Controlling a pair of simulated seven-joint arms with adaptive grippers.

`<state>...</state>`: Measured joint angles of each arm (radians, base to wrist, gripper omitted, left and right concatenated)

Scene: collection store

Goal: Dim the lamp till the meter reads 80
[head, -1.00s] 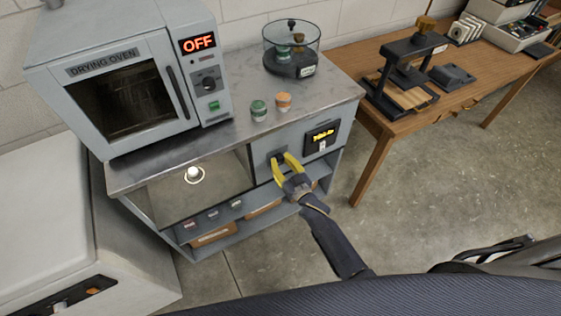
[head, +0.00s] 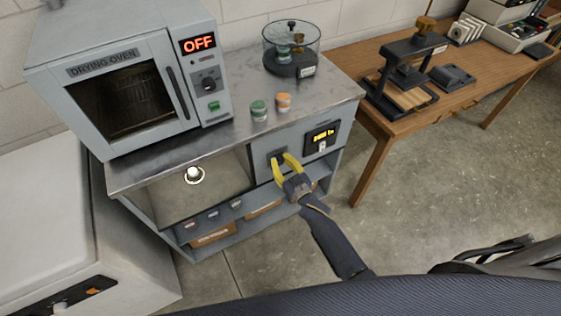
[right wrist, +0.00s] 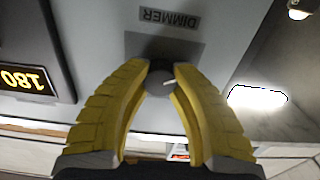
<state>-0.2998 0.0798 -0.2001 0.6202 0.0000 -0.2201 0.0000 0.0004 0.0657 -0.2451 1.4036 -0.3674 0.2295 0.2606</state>
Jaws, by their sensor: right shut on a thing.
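The dimmer knob (right wrist: 158,86) is a dark round knob with a pale pointer line, under an upside-down DIMMER label in the right wrist view. My right gripper (right wrist: 162,76) has yellow fingers shut on the knob. It also shows in the head view (head: 279,162), at the front panel of the bench. The meter (head: 322,137) is a black box with yellow digits, right of the knob. In the right wrist view the meter (right wrist: 26,80) is upside down and cut off; its digits seem to be 180. The lamp (head: 194,175) glows white in the open bay. My left gripper is out of view.
A drying oven (head: 130,80) reading OFF stands on the bench. A green-banded jar (head: 259,111), an orange-banded jar (head: 283,102) and a glass desiccator (head: 291,48) stand beside it. A wooden table (head: 475,75) with a press is to the right.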

